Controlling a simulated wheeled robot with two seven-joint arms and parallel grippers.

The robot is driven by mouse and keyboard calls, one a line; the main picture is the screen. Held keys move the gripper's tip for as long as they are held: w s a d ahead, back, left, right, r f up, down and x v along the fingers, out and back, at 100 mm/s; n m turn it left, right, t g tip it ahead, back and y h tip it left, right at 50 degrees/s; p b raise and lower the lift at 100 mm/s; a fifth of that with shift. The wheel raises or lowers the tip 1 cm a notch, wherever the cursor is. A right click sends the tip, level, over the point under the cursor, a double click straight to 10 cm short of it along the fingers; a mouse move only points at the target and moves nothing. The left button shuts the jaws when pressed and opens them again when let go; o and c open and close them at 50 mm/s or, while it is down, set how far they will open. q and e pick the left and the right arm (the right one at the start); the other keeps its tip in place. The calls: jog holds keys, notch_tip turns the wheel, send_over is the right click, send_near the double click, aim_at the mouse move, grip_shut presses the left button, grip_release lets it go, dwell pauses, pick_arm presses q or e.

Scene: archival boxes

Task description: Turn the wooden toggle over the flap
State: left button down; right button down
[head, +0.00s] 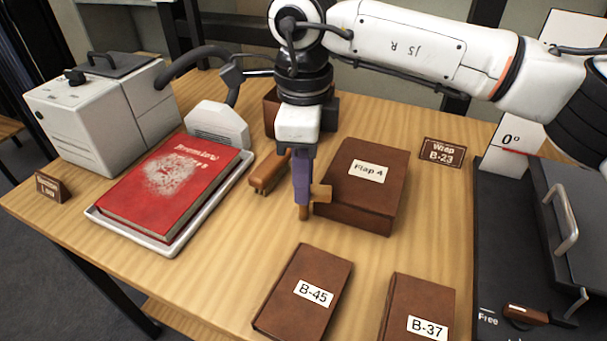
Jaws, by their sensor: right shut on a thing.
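A brown archival box labelled "Flap 4" (368,180) lies on the wooden table. A small light wooden toggle (321,193) shows at the left side of this box, at the fingers of my right gripper (303,203). My right gripper points down with purple fingers, just left of the box, and is shut on the toggle. The fingers hide part of the toggle, and I cannot tell its exact angle. My left gripper is not in view.
A brown brush-like tool (268,174) lies close left of my right gripper. Boxes B-45 (318,272) and B-37 (424,295) lie in front. A red book (150,205) rests in a white tray (97,216) at left. A dark case (490,240) stands at right.

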jog(key=n, duration=0.5)
jog(key=shift+n, duration=0.4)
jog(key=shift+p, duration=0.3)
jog(key=c, duration=1.6)
grip_release()
notch_tip(320, 180, up, 10)
jog(key=shift+r+p, duration=0.2)
jog(key=shift+p, duration=0.2)
